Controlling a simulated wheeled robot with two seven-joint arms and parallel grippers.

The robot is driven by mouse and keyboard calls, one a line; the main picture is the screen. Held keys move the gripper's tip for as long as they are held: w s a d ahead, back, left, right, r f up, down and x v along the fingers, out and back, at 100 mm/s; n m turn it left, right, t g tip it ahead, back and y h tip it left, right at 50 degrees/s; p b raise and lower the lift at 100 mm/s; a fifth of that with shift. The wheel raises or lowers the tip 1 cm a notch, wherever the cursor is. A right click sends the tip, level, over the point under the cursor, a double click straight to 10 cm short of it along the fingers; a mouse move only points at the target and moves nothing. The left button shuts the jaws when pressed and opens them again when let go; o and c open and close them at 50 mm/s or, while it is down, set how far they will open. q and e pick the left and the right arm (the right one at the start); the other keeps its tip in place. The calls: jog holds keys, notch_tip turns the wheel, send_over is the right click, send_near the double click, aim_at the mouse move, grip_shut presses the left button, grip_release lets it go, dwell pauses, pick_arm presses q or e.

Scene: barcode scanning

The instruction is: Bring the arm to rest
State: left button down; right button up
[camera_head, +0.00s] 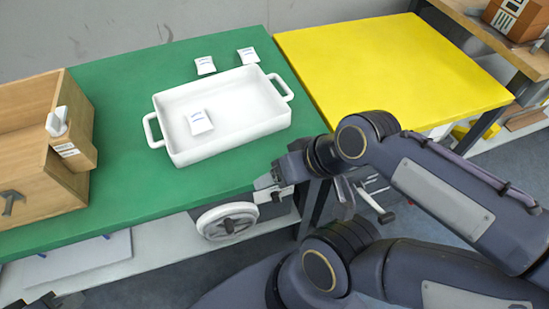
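The white two-handled tray (238,143) stands on the green table. A white packet (200,122) lies inside it. Two more white packets, one behind the tray (205,66) and one to its right (248,56), lie on the green table.
A wooden box (30,120) with a white scanner (57,121) on its side stands at the left of the green table (120,70). The yellow table (390,65) on the right is clear. A white wheel (227,220) shows below the green edge.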

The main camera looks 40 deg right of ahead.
notch_tip(320, 180, up, 21)
jog(key=p, duration=2)
jog(key=shift+p, duration=0.35)
